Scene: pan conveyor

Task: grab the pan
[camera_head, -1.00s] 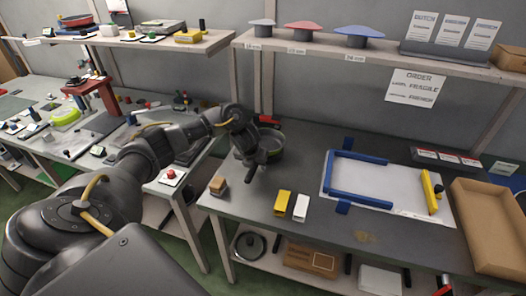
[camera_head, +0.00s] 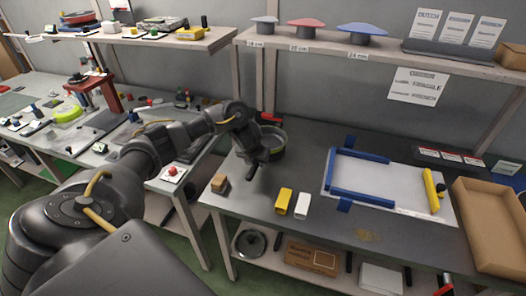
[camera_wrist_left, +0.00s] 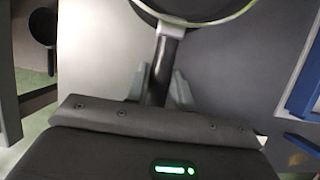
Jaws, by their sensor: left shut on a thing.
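The pan (camera_head: 277,151) is dark and round with a pale rim. It is at the back left of the right-hand workbench, partly hidden by my left arm in the head view. In the left wrist view the pan (camera_wrist_left: 195,8) is cut off at the top edge, and its dark handle (camera_wrist_left: 168,48) points down towards my wrist. My left gripper (camera_wrist_left: 160,88) is shut on the handle, one finger on each side. In the head view my left gripper (camera_head: 251,172) reaches down beside the pan. My right gripper is not in view.
A wooden block (camera_head: 219,183), a yellow block (camera_head: 283,201) and a white block (camera_head: 302,206) stand near the bench's front edge. A blue frame (camera_head: 362,196) on a white sheet and a cardboard box (camera_head: 487,270) lie to the right. A shelf (camera_head: 390,62) runs above.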

